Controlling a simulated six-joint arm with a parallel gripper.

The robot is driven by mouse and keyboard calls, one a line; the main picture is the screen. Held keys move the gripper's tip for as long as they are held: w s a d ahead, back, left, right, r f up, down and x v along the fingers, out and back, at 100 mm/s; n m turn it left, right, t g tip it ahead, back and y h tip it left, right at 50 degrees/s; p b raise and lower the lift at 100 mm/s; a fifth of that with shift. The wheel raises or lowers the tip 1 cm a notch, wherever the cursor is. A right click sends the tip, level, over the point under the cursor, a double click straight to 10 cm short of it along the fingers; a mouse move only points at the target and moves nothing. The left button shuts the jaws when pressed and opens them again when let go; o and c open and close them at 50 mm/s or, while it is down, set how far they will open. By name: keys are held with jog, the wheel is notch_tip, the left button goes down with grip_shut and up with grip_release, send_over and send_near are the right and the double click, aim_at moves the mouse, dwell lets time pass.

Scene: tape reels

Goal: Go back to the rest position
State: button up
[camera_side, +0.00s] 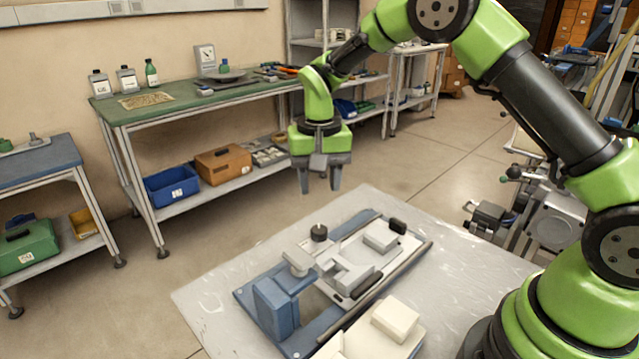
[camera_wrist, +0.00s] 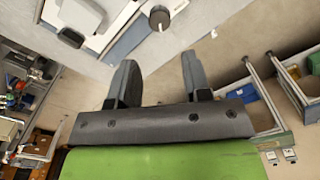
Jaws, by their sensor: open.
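My gripper (camera_side: 320,181) hangs in the air above the back left edge of the work table (camera_side: 215,300), pointing down. In the wrist view my gripper (camera_wrist: 158,72) has its two grey fingers apart with nothing between them. On the table lies a blue base plate (camera_side: 245,290) with a fixture of grey and white blocks (camera_side: 345,275). A dark round knob (camera_side: 319,232) stands at the back of the fixture, below my gripper and apart from it. The knob also shows in the wrist view (camera_wrist: 159,18). I see no tape reel that I can make out clearly.
A pale block unit (camera_side: 395,320) sits at the table's front. A long green-topped bench (camera_side: 230,97) with bottles runs along the wall behind. A small blue-topped bench (camera_side: 40,160) stands at the left. The air around my gripper is clear.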

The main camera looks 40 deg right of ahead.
jog(key=s+a+r+n+t+y, duration=0.1)
jog(key=s+r+t, duration=0.1)
jog(key=s+r, duration=0.45)
jog(key=s+r+t, duration=0.2)
jog(key=s+r, duration=0.2)
jog(key=r, duration=0.5)
jog(key=s+a+r+n+t+y, duration=0.1)
jog(key=s+t, duration=0.2)
jog(key=s, duration=1)
jog(key=shift+s+r+n, duration=0.2)
jog(key=shift+s+n, duration=0.1)
jog(key=shift+n, duration=0.1)
jog(key=shift+a, duration=0.1)
